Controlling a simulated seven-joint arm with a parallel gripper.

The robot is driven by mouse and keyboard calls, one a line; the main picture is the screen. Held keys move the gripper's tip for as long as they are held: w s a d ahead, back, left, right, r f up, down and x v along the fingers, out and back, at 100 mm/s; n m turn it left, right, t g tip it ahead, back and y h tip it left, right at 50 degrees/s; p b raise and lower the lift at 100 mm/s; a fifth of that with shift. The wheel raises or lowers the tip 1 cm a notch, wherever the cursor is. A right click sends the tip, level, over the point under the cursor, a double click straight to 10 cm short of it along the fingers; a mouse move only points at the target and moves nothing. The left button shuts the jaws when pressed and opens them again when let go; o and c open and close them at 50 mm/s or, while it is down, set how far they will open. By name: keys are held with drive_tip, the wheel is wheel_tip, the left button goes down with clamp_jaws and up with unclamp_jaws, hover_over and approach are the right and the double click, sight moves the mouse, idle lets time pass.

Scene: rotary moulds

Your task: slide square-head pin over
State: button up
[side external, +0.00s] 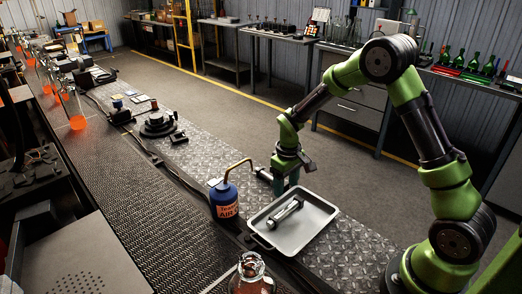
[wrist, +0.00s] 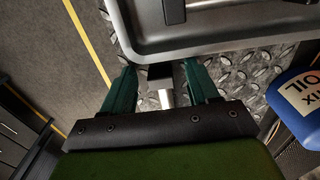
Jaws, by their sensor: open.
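The tray (wrist: 215,43) lies just beyond the fingertips in the wrist view.
A metal part (side external: 286,212) lies in the tray. A blue oil can (side external: 224,203) with a bent spout stands left of the tray; it shows at right in the wrist view (wrist: 298,100). A glass bottle (side external: 250,272) stands in front. The diamond-plate surface (side external: 205,150) behind has free room.

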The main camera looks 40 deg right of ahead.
sight(269, 204)
drive_tip(key=shift+c, duration=0.4)
clamp_jaws()
drive_tip(key=shift+a, duration=3.65)
drive_tip(key=shift+o, duration=0.3)
unclamp_jaws()
wheel_tip(269, 204, up, 17)
